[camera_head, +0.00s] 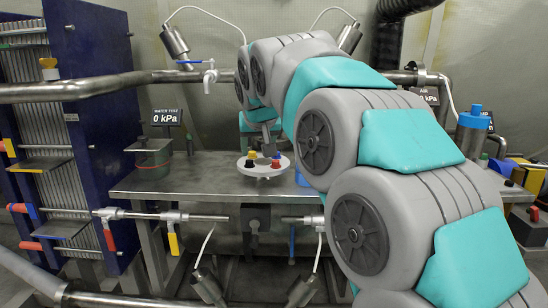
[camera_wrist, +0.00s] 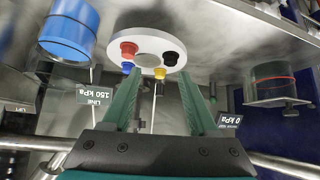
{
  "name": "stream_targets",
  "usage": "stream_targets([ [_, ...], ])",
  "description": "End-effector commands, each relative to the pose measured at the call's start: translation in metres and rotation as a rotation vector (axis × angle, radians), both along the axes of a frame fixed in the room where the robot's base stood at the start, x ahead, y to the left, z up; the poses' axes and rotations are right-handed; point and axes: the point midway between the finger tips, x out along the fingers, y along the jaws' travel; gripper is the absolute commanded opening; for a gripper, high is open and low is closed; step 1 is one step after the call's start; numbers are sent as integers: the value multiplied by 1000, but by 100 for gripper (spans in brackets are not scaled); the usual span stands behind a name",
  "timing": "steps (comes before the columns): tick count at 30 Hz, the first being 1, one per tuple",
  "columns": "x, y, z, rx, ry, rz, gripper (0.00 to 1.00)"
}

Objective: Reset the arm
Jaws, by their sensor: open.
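My arm (camera_head: 365,150) fills the right half of the head view and reaches over the metal bench. In the wrist view, which looks upside down, my gripper (camera_wrist: 160,80) shows two green fingers spread apart with nothing between them. Beyond the fingertips is a round white disc (camera_wrist: 147,47) with red, blue, yellow and black knobs. In the head view the disc (camera_head: 262,167) sits over the bench, just below the end of my arm. My fingers are mostly hidden there.
The metal bench (camera_head: 190,180) carries a green-grey pot (camera_head: 152,152) at left. A blue plate stack (camera_head: 95,90) stands at far left. Pipes (camera_head: 80,90) run behind the bench. A blue-topped cylinder (camera_head: 473,125) and a yellow box (camera_head: 530,177) are at right.

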Motion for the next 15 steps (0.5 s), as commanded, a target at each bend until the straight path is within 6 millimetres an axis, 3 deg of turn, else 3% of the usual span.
stream_targets([
  [8, -27, -28, -28, -31, 78, -12, 60],
  [15, -72, -66, -69, -66, 193, -29, 60],
])
